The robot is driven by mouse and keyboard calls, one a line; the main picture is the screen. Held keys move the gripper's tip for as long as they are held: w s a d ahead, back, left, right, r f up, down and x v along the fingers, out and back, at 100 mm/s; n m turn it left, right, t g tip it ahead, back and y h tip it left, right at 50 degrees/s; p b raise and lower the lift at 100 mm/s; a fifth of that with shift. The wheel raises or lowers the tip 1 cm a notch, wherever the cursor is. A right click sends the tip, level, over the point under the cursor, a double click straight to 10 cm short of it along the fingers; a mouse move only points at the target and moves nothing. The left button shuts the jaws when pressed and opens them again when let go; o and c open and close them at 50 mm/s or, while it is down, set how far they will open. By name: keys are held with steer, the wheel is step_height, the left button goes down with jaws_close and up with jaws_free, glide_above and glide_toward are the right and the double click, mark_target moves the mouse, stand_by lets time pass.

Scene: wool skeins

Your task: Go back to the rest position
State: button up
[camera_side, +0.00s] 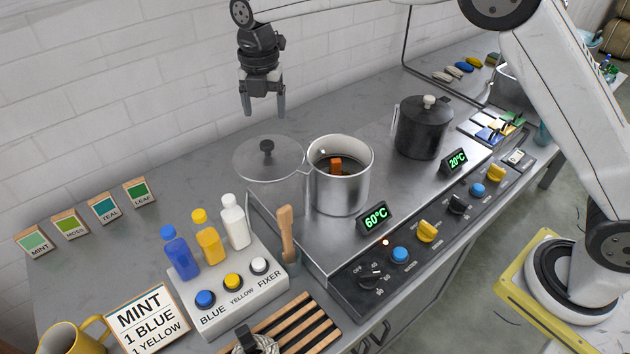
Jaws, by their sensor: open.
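My gripper (263,105) hangs above the back of the counter near the wall, pointing down. Its two fingers are apart and nothing is between them. It is behind and above the glass lid (268,160) and up to the left of the open steel pot (340,190). The pot stands on the stove and holds dark liquid with an orange piece (336,166) showing in it. The lid sits beside the pot's left rim.
A black lidded pot (423,130) stands further right on the stove (390,180). Blue, yellow and white bottles (207,238) stand on a dispenser at front left. A wooden handle (287,230) stands upright beside it. A slatted rack (290,330) lies in front.

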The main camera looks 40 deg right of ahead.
steer(key=s+d+f+m+t, duration=0.1)
steer(key=s+d+f+m, duration=0.1)
steer(key=s+d+m, duration=0.3)
steer(key=s+d+f+m, duration=0.3)
steer(key=s+d+m, duration=0.3)
steer(key=s+m, duration=0.6)
steer(key=s+d+f+m+t, duration=0.1)
steer(key=s+d+f+m, duration=0.2)
steer(key=s+d+m, duration=0.3)
steer(key=s+m, duration=0.3)
steer(key=m, duration=0.1)
steer(key=shift+d+t, duration=0.2)
steer(key=shift+t, duration=0.1)
steer(key=shift+w+f, duration=0.1)
